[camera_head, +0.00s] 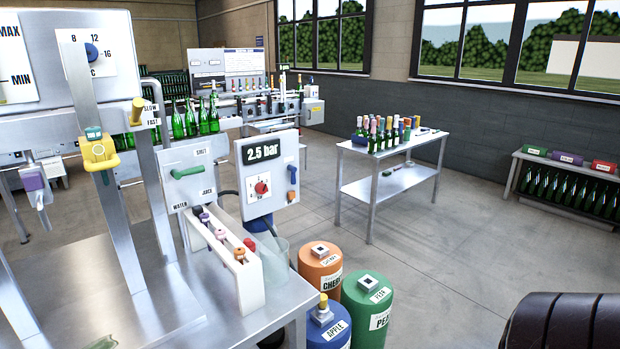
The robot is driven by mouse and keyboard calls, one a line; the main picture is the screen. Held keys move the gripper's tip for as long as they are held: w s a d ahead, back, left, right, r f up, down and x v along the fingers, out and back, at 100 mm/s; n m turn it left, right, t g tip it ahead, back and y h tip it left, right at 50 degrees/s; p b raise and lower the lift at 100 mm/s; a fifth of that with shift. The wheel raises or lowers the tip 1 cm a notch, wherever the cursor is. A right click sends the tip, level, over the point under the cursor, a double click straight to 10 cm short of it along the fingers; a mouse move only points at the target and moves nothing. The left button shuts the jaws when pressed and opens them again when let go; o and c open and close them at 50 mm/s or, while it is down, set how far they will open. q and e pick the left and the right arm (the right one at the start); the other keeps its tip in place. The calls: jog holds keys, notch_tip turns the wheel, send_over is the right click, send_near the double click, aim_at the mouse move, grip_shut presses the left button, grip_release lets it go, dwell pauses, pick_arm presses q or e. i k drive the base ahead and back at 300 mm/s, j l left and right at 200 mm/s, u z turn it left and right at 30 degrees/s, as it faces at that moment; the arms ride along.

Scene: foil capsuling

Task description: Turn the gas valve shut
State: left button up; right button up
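No part is clearly labelled as the gas valve, and I cannot tell which control it is. A grey panel (284,153) reads "2.5 bar" on its display (262,150). Below that is a red knob (262,188) on a numbered white plate. A small blue lever (292,175) hangs on the panel's right side. Left of it, a second panel (176,157) marked "shut", "water" and "juice" carries a green handle (187,172), which lies about level. Neither of my grippers is in view.
An orange (322,278), a green (380,305) and a blue canister (323,333) stand on the floor by the steel bench (225,300). A table (402,143) with bottles stands behind. A dark rounded shape (565,322) fills the lower right corner. Floor between is clear.

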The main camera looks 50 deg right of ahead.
aim_at(293, 169)
jog(key=z, duration=1.45)
jog(key=i+l+u, duration=0.1)
jog(key=u, duration=0.4)
jog(key=i+l+u, duration=0.1)
jog(key=u, duration=0.35)
jog(key=i+l+u, duration=0.1)
jog(key=l+u, duration=0.15)
jog(key=l, duration=0.15)
jog(key=i+l+u, duration=0.1)
jog(key=l+u, duration=0.15)
jog(key=l, duration=0.15)
jog(key=i+l, duration=0.1)
jog(key=l, duration=0.55)
jog(key=i+l+u, duration=0.15)
jog(key=l, duration=0.55)
